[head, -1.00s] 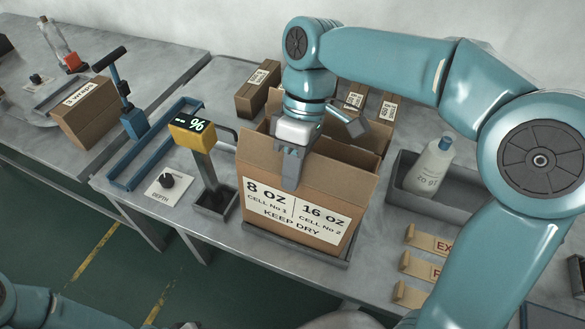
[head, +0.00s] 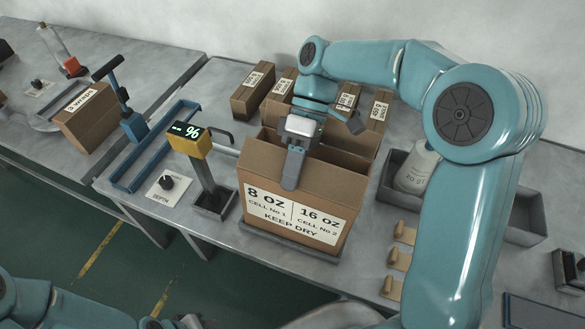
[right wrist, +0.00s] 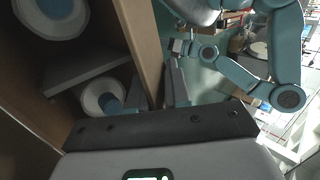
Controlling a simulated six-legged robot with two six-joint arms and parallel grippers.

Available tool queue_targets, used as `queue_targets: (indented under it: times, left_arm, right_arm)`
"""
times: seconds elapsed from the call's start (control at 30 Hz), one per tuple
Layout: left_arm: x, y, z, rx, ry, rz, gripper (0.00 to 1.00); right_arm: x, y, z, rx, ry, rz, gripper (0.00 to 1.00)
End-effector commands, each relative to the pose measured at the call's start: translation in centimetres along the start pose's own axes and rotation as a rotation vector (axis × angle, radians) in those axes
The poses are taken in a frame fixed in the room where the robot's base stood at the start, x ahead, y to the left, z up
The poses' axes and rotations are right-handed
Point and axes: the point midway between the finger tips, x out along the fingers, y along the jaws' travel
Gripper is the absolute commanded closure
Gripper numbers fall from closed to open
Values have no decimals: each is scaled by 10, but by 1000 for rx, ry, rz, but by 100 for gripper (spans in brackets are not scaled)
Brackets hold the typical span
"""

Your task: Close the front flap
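An open cardboard carton (head: 292,215) labelled "8 OZ" and "16 OZ" stands on a tray on the table. Its front flap (head: 335,178) is a plain strip above the label; its exact tilt is hard to tell. White and blue round cups (right wrist: 105,97) lie inside, parted by a divider. My left arm shows at the lower left; its gripper's fingers are not clear.
A yellow display post (head: 190,140) stands close left of the carton. A grey bin with a white bottle (head: 417,170) is on the right. Small brown boxes (head: 253,92) stand behind.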

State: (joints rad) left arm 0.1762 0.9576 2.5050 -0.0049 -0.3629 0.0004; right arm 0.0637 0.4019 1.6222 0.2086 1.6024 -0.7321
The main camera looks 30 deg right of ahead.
Motion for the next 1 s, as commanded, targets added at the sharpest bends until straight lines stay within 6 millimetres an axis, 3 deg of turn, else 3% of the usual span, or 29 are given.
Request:
queue_targets:
  times: [0.33, 0.47, 0.9, 1.0]
  left_arm:
    - [0, 0, 0, 0, 1, 0, 57]
    - [0, 0, 0, 0, 0, 0, 57]
    - [-12, 4, 0, 0, 0, 0, 57]
    - [-39, 14, 1, 0, 0, 0, 57]
  right_arm:
    - [-1, 0, 0, 0, -1, 1, 70]
    - [-13, 0, -1, 1, 1, 3, 70]
    - [-108, -1, -4, 2, -1, 2, 70]
    - [-132, -8, -3, 6, -4, -1, 70]
